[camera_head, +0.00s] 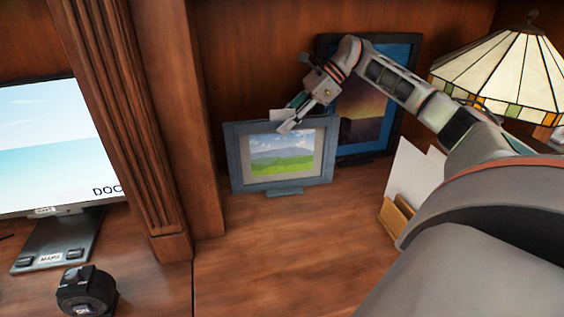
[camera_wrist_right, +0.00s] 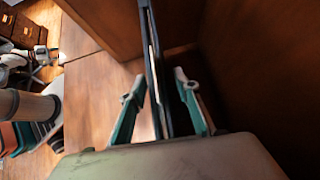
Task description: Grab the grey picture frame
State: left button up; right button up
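The grey picture frame (camera_head: 233,160), holding a landscape of green field and sky, stands upright on the wooden desk in the head view. In the right wrist view the frame (camera_wrist_right: 156,75) shows edge-on as a thin dark slab between the two fingers (camera_wrist_right: 160,100). Gaps show on both sides, so the gripper is open around it. My left gripper is not in view.
A larger dark picture frame (camera_head: 363,150) stands close behind on the right. A lamp with a stained-glass shade (camera_head: 505,68) and a letter holder (camera_head: 396,215) are further right. A wooden pillar (camera_head: 130,110), monitor (camera_head: 55,150) and black camera (camera_head: 86,291) are left. The desk in front is clear.

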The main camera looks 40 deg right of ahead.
jog(key=shift+w+a+f, duration=0.2)
jog(key=shift+a+f, duration=0.1)
jog(key=shift+f, duration=0.15)
grip_shut()
